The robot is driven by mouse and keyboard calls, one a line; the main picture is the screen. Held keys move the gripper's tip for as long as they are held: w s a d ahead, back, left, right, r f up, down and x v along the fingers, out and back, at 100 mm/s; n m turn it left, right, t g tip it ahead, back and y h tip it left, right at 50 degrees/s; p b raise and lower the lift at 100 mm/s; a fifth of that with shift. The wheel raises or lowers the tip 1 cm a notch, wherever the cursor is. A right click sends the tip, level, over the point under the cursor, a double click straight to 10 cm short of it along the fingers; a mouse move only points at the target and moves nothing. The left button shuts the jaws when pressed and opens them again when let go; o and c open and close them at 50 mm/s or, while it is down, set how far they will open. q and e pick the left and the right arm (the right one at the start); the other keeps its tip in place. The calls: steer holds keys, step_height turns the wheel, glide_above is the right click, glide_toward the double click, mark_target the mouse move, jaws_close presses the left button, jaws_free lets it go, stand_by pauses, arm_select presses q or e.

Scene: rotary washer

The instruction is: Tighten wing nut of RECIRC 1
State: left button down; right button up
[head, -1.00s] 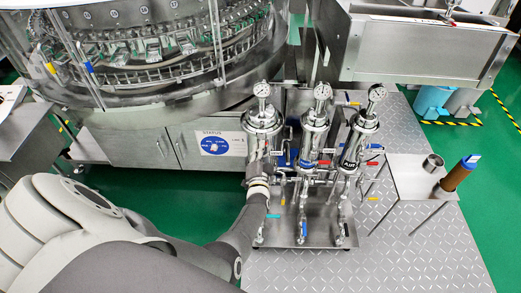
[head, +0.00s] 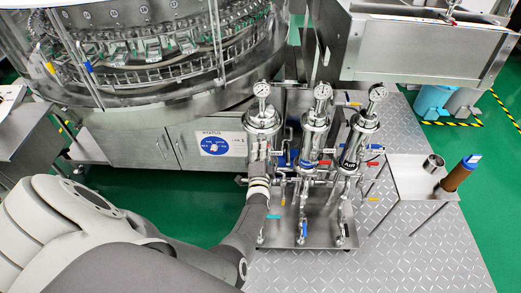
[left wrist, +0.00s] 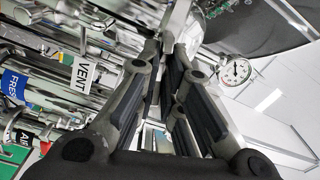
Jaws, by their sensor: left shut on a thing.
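The leftmost steel filter housing (head: 262,122) stands upright on the skid, with a round gauge (head: 262,89) on top. A name reading RECIRC 1 cannot be read on it. My right gripper is not in view.
Two similar housings, the middle one (head: 314,130) and the right one (head: 358,140), stand close to the right. Pipes and coloured valve handles crowd below. VENT (left wrist: 83,75) and blue (left wrist: 14,85) tags hang nearby. A small side table (head: 408,178) is further right.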

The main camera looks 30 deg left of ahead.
arm_select(q)
steer(key=shift+f, duration=0.1)
steer(key=c, duration=1.6)
jaws_free()
